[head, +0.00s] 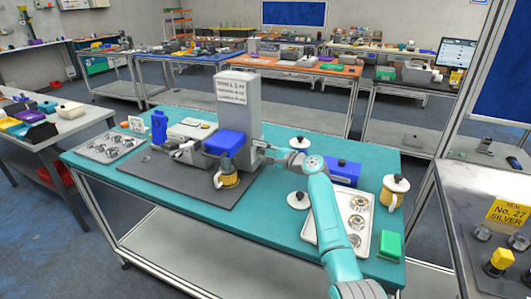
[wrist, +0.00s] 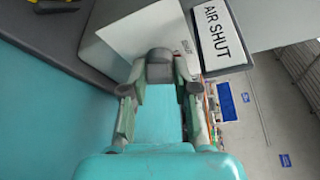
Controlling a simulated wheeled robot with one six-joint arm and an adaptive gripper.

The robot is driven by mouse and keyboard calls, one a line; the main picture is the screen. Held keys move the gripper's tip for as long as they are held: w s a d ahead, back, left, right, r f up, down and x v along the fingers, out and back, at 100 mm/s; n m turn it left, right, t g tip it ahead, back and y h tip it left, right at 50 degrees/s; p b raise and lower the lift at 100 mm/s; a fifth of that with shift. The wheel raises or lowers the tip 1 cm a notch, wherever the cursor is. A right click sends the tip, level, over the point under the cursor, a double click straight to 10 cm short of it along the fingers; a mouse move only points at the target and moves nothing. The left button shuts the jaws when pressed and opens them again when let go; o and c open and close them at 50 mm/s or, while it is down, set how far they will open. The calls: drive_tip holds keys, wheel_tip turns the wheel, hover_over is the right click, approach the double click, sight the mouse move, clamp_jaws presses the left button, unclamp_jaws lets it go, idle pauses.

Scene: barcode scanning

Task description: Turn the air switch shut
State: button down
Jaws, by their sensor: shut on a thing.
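The air switch (wrist: 160,66) is a dark grey knob on the side of a light grey housing (wrist: 120,45) in the wrist view. A white label reading "AIR SHUT" (wrist: 222,35) is beside it, and smaller "SHUT" lettering is on the housing. My gripper (wrist: 159,88) is shut on the switch, one finger on each side of it. In the head view my gripper (head: 267,151) reaches the right side of the grey machine column (head: 239,105). The switch is too small there to make out clearly.
The machine stands on a dark mat (head: 165,178) on a teal table (head: 270,218). A blue box (head: 343,172), white-lidded pots (head: 394,190), a metal tray (head: 325,236) and a green block (head: 390,246) lie around my arm.

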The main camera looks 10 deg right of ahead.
drive_tip(key=shift+f+n+t+y, duration=0.1)
drive_tip(key=shift+n+t+y, duration=0.4)
drive_tip(key=shift+n, duration=1.4)
drive_tip(key=c, duration=0.9)
unclamp_jaws()
